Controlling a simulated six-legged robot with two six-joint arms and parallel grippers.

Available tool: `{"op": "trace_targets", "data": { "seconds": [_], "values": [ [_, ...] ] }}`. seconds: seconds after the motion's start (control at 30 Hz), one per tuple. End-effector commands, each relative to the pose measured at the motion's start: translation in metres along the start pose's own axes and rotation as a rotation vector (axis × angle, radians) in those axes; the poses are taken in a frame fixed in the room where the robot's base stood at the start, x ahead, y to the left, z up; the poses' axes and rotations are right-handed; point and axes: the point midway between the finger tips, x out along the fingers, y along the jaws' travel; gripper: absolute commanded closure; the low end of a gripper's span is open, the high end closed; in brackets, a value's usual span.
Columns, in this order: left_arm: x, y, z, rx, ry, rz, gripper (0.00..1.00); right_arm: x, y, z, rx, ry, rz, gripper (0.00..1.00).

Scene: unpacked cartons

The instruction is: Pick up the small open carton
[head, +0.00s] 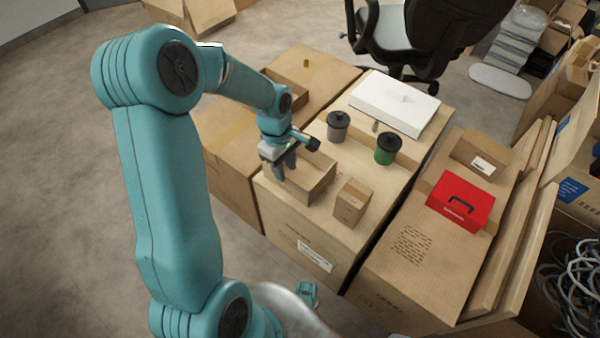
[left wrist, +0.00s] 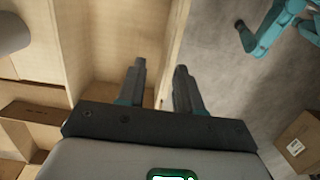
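The small open carton (head: 312,188) is a brown cardboard box on top of the large middle carton (head: 283,222) in the head view. My left gripper (head: 283,168) is over its left end, pointing down. In the left wrist view the two dark fingers (left wrist: 160,72) are apart. A carton wall (left wrist: 173,45) runs up between them, with the pale inside of the carton (left wrist: 115,40) on the left and the floor on the right. I cannot tell whether either finger touches the wall. My right gripper is not in view.
A small closed box (head: 351,203) stands just right of the open carton. A grey canister (head: 337,127), a green canister (head: 387,150) and a white box (head: 394,102) are behind. A red case (head: 460,201) sits on the right carton. Floor (head: 70,200) is clear at left.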

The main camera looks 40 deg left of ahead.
Motion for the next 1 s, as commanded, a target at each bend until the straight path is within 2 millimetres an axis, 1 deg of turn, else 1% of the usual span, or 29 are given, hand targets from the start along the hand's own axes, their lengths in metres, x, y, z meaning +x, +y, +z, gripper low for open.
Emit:
{"op": "trace_targets", "data": {
  "seconds": [0.17, 0.3, 0.4, 0.5, 0.67, 0.7, 0.77, 0.8, 1.0],
  "values": [
    [0.013, -0.001, 0.000, 0.001, 0.000, -0.002, 0.65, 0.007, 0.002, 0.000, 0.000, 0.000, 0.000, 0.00],
    [0.037, -0.006, -0.001, 0.001, -0.001, -0.002, 0.65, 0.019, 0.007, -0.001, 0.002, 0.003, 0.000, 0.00],
    [0.052, -0.005, 0.000, 0.001, -0.001, -0.003, 0.65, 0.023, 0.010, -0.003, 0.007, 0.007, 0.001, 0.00],
    [0.056, -0.004, 0.000, 0.001, 0.000, 0.000, 0.65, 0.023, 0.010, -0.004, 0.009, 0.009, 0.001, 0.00],
    [0.054, -0.004, 0.000, 0.001, 0.000, 0.000, 0.65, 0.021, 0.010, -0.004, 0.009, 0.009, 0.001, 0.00],
    [0.054, -0.004, 0.000, 0.001, 0.000, 0.000, 0.78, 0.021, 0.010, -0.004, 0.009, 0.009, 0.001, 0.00],
    [0.054, -0.004, 0.000, 0.001, 0.000, 0.000, 0.97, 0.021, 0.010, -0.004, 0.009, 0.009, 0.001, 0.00],
    [0.054, -0.004, 0.000, 0.001, 0.000, 0.000, 1.00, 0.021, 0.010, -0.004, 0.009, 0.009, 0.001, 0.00],
    [0.054, -0.004, 0.000, 0.001, 0.000, 0.000, 1.00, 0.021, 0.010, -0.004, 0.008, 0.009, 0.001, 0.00]
  ]
}}
